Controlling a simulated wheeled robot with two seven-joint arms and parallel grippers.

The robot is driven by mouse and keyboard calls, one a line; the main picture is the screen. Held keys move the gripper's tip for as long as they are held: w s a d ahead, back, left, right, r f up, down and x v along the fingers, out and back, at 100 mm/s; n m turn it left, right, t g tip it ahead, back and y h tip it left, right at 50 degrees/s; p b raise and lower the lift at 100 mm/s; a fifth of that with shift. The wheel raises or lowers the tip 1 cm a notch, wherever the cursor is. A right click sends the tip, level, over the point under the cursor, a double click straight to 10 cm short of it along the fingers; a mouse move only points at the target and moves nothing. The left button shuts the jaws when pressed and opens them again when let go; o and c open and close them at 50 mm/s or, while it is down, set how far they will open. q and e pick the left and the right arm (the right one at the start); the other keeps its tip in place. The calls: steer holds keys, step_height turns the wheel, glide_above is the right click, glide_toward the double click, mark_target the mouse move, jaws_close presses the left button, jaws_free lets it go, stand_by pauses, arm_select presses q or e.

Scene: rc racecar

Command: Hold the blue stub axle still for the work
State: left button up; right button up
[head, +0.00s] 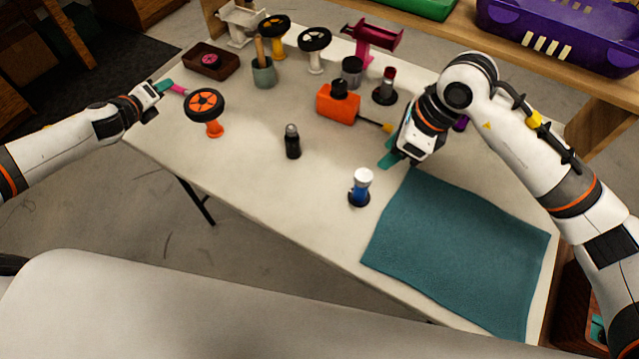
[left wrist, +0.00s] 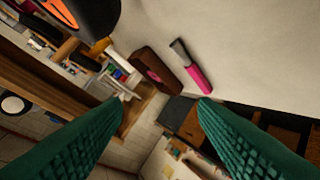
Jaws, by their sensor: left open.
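The blue stub axle (head: 360,191) stands upright on a dark round base on the table, with a white piece on top, near the left corner of the teal mat. No gripper touches it. My left gripper (head: 165,86) is far from it, at the table's left edge; its teal fingers are spread and empty in the left wrist view (left wrist: 160,102). My right gripper (head: 396,160) points down above the table, behind and to the right of the axle. Its jaw gap is not clear.
A pink-handled tool (left wrist: 195,75) and a brown box (left wrist: 155,72) lie near my left gripper. The teal mat (head: 460,245) is bare.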

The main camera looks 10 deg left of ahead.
arm_select(q)
steer(key=d+r+h, duration=0.1)
steer(key=d+r, duration=0.1)
steer(key=w+d+r+t+h, duration=0.1)
steer(key=d+r, duration=0.1)
steer(key=d, duration=0.1)
steer(key=w+d+r+h, duration=0.1)
steer(key=d+r, duration=0.2)
steer(key=shift+w+d+m+h, duration=0.15)
steer(key=shift+w+m+h, duration=0.1)
steer(key=shift+m+h, duration=0.15)
steer(key=d+r+m+h, duration=0.1)
steer(key=d+r+h, duration=0.3)
steer(key=d+r, duration=0.3)
steer(key=m+g+h, duration=0.6)
steer(key=m+g, duration=0.2)
steer(key=m, duration=1.2)
glide_above(359, 197)
steer(key=s+a, duration=0.2)
steer(key=a, duration=0.6)
step_height(359, 197, down, 20)
steer(key=shift+s+a+r, duration=0.1)
steer(key=shift+a+r, duration=0.05)
steer(key=shift+r, duration=0.1)
steer(key=shift+g+y, duration=0.3)
steer(key=x, duration=1.1)
steer(key=shift+d+f, duration=0.15)
steer(key=shift+d, duration=0.2)
